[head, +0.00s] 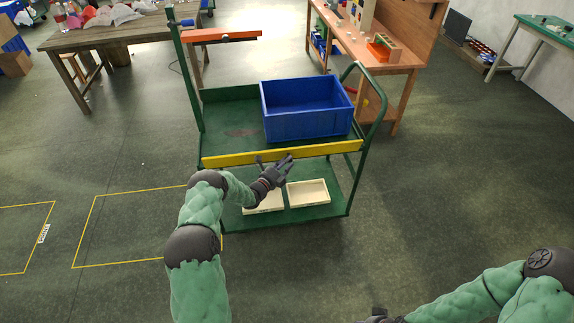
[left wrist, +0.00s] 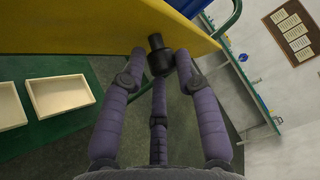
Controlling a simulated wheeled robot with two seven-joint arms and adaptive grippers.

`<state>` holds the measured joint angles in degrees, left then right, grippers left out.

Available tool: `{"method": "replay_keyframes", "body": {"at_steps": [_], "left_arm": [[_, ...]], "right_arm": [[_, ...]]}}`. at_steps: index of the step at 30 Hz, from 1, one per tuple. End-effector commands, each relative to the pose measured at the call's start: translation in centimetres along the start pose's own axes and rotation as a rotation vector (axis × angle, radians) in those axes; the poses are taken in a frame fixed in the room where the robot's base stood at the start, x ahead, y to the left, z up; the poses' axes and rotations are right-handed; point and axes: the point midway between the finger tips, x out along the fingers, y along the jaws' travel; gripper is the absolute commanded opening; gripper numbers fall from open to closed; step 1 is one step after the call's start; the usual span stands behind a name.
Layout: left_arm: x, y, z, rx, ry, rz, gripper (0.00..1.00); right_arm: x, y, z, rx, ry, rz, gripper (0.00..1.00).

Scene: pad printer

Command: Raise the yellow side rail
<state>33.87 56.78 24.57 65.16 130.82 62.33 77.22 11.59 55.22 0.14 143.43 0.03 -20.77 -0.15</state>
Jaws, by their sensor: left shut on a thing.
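The yellow side rail (head: 325,150) runs along the near long side of the green cart (head: 225,115), in front of the upper deck. It looks almost level, rising slightly to the right in the head view. My left gripper (head: 284,164) is at the rail's near face, around its middle. In the left wrist view the yellow rail (left wrist: 110,25) fills the top, and a black knob (left wrist: 157,42) stands out from it. My left gripper (left wrist: 160,68) is shut on this knob. My right gripper (head: 375,316) is barely in view at the bottom edge; its fingers are unclear.
A blue bin (head: 308,108) sits on the upper deck behind the rail. Pale shallow trays (head: 308,193) lie on the lower shelf. An orange bar (head: 222,36) sticks out by the left post. A wooden workbench (head: 400,55) stands behind the cart. Floor to the right is clear.

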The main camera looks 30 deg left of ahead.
Motion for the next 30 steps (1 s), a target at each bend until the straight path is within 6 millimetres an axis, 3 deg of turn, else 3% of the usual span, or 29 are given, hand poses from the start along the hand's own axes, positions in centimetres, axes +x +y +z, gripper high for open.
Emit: {"method": "replay_keyframes", "body": {"at_steps": [1, 4, 30], "left_arm": [[0.5, -1.1, -0.1, -0.016, 0.018, 0.009, 0.00], [0.8, -1.4, 0.3, -0.059, 0.031, 0.050, 0.00], [1.6, -2.1, 1.8, -0.152, 0.054, 0.136, 0.00]], "right_arm": [[-0.5, -0.2, 0.0, 0.000, 0.000, 0.000, 0.40], [-0.8, -0.3, 0.0, 0.000, 0.000, 0.000, 0.40], [-1.5, -0.5, 0.1, 0.001, 0.000, 0.000, 0.40]]}}
